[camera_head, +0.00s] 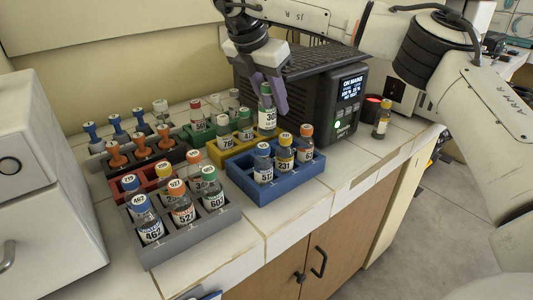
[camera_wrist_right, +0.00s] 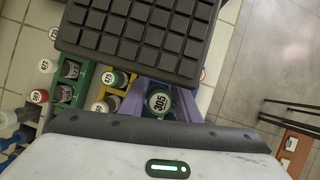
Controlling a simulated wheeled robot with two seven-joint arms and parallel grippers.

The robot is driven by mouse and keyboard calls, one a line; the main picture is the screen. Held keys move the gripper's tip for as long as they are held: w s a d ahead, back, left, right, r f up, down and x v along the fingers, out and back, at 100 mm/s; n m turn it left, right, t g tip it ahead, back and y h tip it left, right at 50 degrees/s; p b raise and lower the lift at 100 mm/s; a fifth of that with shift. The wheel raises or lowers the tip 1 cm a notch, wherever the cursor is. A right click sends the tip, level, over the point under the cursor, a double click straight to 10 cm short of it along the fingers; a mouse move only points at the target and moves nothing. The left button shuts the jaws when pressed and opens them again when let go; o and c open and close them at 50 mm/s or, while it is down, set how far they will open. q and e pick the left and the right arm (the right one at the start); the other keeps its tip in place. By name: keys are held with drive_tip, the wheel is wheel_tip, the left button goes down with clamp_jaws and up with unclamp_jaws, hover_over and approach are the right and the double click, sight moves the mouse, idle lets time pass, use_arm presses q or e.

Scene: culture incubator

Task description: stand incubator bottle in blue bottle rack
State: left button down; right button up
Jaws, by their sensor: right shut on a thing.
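My right gripper (camera_head: 268,98) comes down from the top of the head view with purple fingers. It is shut on a green-capped bottle labelled 305 (camera_head: 267,120), upright behind the blue bottle rack (camera_head: 275,190). In the right wrist view the fingers (camera_wrist_right: 158,103) flank that bottle's cap (camera_wrist_right: 160,101). The blue rack holds bottle 512 (camera_head: 263,170), yellow-capped bottle 231 (camera_head: 285,156) and an orange-capped bottle (camera_head: 305,146). Its far-side slots are partly hidden. The held bottle's base is hard to see. My left gripper is not in view.
The dark incubator (camera_head: 341,119) with a lit screen stands right behind the held bottle. A yellow rack (camera_head: 218,157) is at its left. A grey rack (camera_head: 190,238) with several bottles stands front left. A yellow-capped bottle (camera_head: 382,122) stands alone at right. The counter's front edge is near.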

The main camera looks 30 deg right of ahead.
sight(262, 110)
wheel_tip(262, 110, down, 9)
drive_tip(key=shift+s+f, duration=0.1)
drive_tip(key=shift+f, duration=0.05)
idle(0.4)
drive_tip(key=shift+f, duration=0.2)
drive_tip(key=o, duration=1.2)
drive_tip(key=shift+r, duration=0.1)
drive_tip(key=shift+a+r, duration=0.1)
drive_tip(key=shift+r, duration=0.15)
drive_tip(key=v, duration=1.1)
drive_tip(key=shift+s+a+r, duration=0.1)
drive_tip(key=shift+a+r, duration=0.1)
drive_tip(key=shift+r, duration=0.1)
